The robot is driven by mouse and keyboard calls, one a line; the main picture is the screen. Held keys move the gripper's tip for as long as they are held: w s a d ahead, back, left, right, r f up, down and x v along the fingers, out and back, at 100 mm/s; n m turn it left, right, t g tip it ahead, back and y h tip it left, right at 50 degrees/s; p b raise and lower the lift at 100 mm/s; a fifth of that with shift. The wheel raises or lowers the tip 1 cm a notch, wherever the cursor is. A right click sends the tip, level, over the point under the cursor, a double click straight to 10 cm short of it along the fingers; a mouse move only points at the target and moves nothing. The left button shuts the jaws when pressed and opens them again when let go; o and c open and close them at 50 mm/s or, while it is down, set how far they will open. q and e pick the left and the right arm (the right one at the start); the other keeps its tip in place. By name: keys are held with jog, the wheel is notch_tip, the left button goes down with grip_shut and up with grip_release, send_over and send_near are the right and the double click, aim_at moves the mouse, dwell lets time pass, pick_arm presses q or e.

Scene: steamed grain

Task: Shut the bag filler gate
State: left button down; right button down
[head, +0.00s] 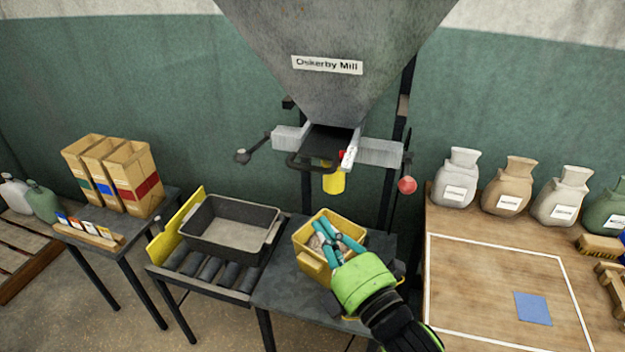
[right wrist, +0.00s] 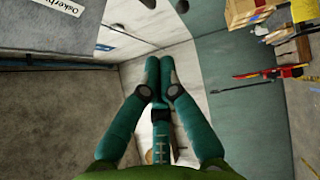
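The bag filler hangs under the grey hopper (head: 335,50) marked "Oskerby Mill". Its gate (head: 328,142) shows as a dark plate with a looped handle (head: 300,165), jutting forward below the hopper mouth. A yellow spout (head: 334,182) hangs below it. My right gripper (head: 326,232) is below and in front of the gate, apart from it, and appears in front of the yellow bin. In the right wrist view its teal fingertips (right wrist: 160,68) are together with nothing visible between them. The left gripper is in neither view.
The yellow bin (head: 305,262) stands on a dark table, beside a black tray (head: 232,255) on rollers. Levers flank the gate, one with a red knob (head: 407,185). Sacks (head: 510,185) stand on the wooden table at right. Paper bags (head: 138,175) stand at left.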

jog(key=w+a+r+p, duration=0.1)
jog(key=w+a+p, duration=0.1)
jog(key=w, duration=0.8)
jog(key=shift+w+a+r+p, duration=0.15)
jog(key=shift+r+p, duration=0.1)
jog(key=shift+p, duration=0.5)
jog(key=shift+w+d+r+b, duration=0.15)
jog(key=shift+w+d, duration=0.1)
jog(key=shift+w, duration=0.35)
jog(key=shift+w+d+f+b, duration=0.1)
jog(key=shift+w+d+b, duration=0.1)
jog(key=shift+w, duration=0.4)
